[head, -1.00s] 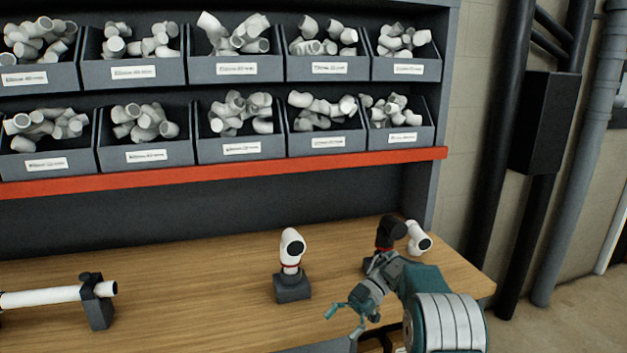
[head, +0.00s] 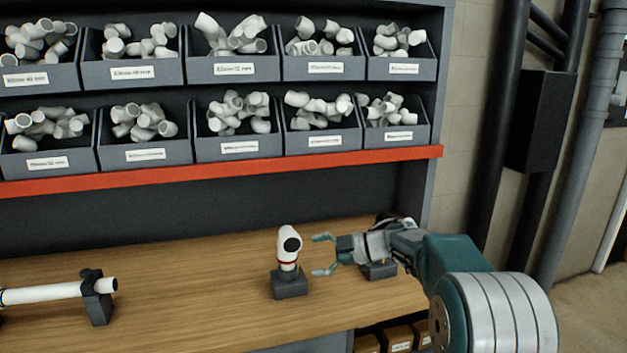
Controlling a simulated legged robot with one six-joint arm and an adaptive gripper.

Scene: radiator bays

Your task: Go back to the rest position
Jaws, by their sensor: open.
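My gripper (head: 323,255) is open and empty above the right part of the wooden workbench. Its teal fingers point left, toward a white elbow fitting (head: 289,243) with a dark opening and a red ring. The fitting stands upright on a dark grey block (head: 290,284), and I see a small gap between it and the fingertips. Behind my gripper is a second dark block (head: 379,271), partly hidden by my arm. What stands on that block is mostly hidden.
A white pipe (head: 45,294) lies in a dark holder (head: 97,297) at the left of the bench (head: 190,290). Shelves of grey bins (head: 145,154) with white fittings hang above a red shelf edge (head: 220,172). Boxes (head: 398,338) sit under the bench. Dark pipes (head: 497,130) stand at right.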

